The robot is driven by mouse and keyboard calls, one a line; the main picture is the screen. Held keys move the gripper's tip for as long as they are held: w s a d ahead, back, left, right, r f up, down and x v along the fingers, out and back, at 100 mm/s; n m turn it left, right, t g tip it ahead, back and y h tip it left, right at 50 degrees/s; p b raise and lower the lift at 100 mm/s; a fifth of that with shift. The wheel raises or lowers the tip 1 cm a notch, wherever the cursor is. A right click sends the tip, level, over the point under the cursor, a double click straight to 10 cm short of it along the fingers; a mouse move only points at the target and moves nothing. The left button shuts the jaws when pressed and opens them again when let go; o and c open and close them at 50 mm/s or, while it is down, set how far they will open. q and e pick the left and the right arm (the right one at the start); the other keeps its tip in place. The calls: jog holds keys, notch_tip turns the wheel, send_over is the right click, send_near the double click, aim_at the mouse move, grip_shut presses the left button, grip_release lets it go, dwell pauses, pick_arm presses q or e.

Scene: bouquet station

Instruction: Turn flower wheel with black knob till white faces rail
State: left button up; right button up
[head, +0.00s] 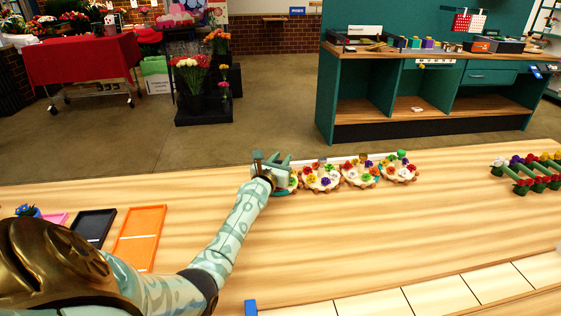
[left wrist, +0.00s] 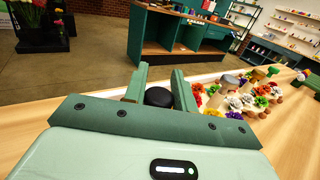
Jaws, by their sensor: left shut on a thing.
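Several round flower wheels stand in a row at the table's far edge. The leftmost flower wheel (head: 287,189) is mostly hidden behind my left gripper (head: 272,163) in the head view. In the left wrist view the black knob (left wrist: 158,97) sits between the two green fingers of my left gripper (left wrist: 160,88), which are shut on it. The other flower wheels (head: 321,179), with mixed coloured blooms, are right of it. A pale rail (head: 335,160) runs behind the wheels. Which flower of the leftmost wheel faces the rail cannot be told. My right gripper is not in view.
Orange (head: 139,236) and black (head: 93,227) trays lie at the left of the table. A green rack with coloured flowers (head: 531,172) stands at the right. Pale tiles (head: 440,294) line the front right. The middle of the table is clear.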

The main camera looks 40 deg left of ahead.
pick_arm(q)
jog(key=m+h+b, duration=0.1)
jog(key=h, duration=0.1)
jog(key=m+h+b, duration=0.2)
jog(key=f+m+t+h+b, duration=0.1)
jog(key=h+b, duration=0.1)
jog(key=shift+d+h, duration=0.3)
jog(key=shift+h, duration=0.1)
jog(key=m+h+b, duration=0.2)
jog(key=shift+d+r+h, duration=0.1)
jog(key=shift+d+h, duration=0.05)
jog(key=shift+h, duration=0.15)
jog(key=shift+d+r+m+g+h+b, duration=0.2)
jog(key=shift+m+g+h+b, duration=0.1)
jog(key=shift+m+h+b, duration=0.35)
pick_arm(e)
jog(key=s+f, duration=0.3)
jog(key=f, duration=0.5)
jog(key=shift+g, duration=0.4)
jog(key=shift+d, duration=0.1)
pick_arm(q)
jog(key=o, duration=1)
jog(key=shift+r, duration=0.1)
